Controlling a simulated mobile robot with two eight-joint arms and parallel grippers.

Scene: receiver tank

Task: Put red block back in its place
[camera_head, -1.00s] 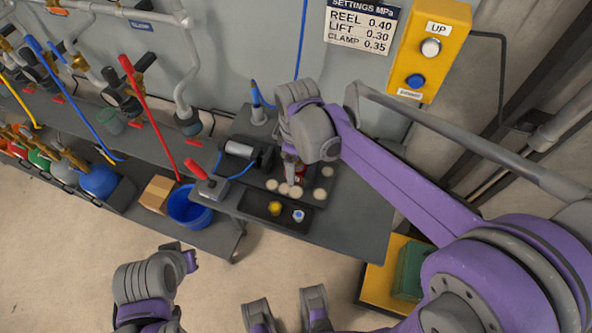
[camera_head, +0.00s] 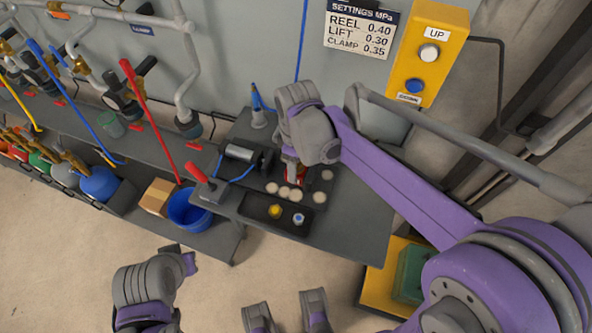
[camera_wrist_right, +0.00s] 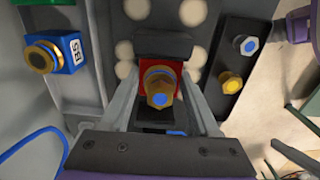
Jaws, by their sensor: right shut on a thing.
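The red block (camera_wrist_right: 150,71) is between the fingers of my right gripper (camera_wrist_right: 163,102) in the right wrist view. A brass hex fitting with a blue centre sits on its face. In the head view, a little red of the block (camera_head: 302,177) shows below my right gripper (camera_head: 292,174), over the bench among pale round discs. The arm covers most of it, and I cannot tell whether the block touches the surface.
A blue block (camera_wrist_right: 70,53) marked B5, with a brass fitting, is left of the gripper in the wrist view. A dark tray (camera_head: 258,214) with a yellow and a blue-centred fitting lies at the bench front.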

